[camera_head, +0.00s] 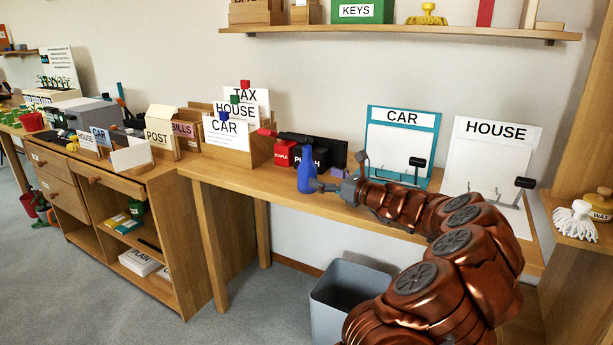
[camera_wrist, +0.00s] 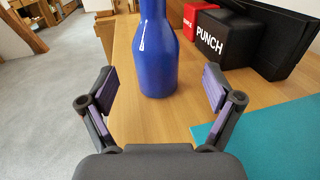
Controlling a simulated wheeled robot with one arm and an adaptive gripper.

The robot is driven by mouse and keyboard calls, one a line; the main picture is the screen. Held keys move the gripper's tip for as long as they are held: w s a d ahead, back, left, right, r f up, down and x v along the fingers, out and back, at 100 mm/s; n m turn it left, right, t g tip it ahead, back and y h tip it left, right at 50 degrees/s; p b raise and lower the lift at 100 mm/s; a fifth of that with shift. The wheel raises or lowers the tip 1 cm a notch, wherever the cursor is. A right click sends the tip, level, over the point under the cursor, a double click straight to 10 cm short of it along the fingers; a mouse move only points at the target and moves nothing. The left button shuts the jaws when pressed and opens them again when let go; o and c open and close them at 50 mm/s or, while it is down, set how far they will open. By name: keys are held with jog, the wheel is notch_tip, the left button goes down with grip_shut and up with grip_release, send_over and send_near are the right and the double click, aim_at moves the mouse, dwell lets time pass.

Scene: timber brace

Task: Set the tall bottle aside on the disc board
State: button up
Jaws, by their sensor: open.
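A tall blue bottle (camera_head: 305,172) stands upright on the wooden desk near its front edge. It also shows in the wrist view (camera_wrist: 156,55), straight ahead, with its top cut off by the frame. My gripper (camera_head: 322,186) is at the bottle's right in the head view. In the wrist view my gripper (camera_wrist: 158,88) is open, with one finger to each side and the bottle centred just beyond the fingertips. The fingers look apart from the bottle. I cannot identify a disc board in either view.
A red box (camera_head: 285,153) and a black PUNCH box (camera_wrist: 228,38) stand behind the bottle. A teal CAR board (camera_head: 402,141) and a white HOUSE board (camera_head: 492,160) stand to the right. A grey bin (camera_head: 338,295) is below the desk. Card holders (camera_head: 228,131) are left.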

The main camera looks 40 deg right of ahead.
aim_at(315, 175)
jog(key=shift+w+a+f+b, duration=0.15)
jog(key=shift+w+b, duration=0.2)
jog(key=shift+w, duration=0.65)
jog(key=shift+w+a+b, duration=0.15)
jog(key=shift+w+b, duration=0.25)
jog(key=shift+w, duration=0.65)
jog(key=shift+w+a+f+b, duration=0.15)
jog(key=shift+w+b, duration=0.2)
jog(key=shift+w, duration=0.65)
jog(key=shift+r, duration=0.15)
jog(key=c, duration=1.5)
jog(key=shift+r, duration=0.1)
